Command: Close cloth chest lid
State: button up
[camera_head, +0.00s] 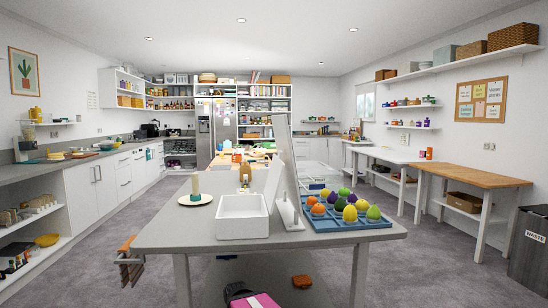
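A white open-topped box (242,228), which seems to be the cloth chest, sits on the near grey table. A white panel (273,184) stands raised and tilted at its right side and looks like its open lid. The inside of the box shows pale; I cannot make out any cloth in it. My gripper is not visible in this view, and nothing is seen touching the lid.
A tall white upright piece (290,170) stands close right of the panel. A blue tray (350,226) of colourful fruit-like items lies to its right. The table's (190,235) front left is bare.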

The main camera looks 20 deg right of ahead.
aim_at(276, 167)
jog(key=k+l, duration=0.1)
jog(key=l, duration=0.55)
jog(key=k+l, duration=0.1)
jog(key=l, duration=0.55)
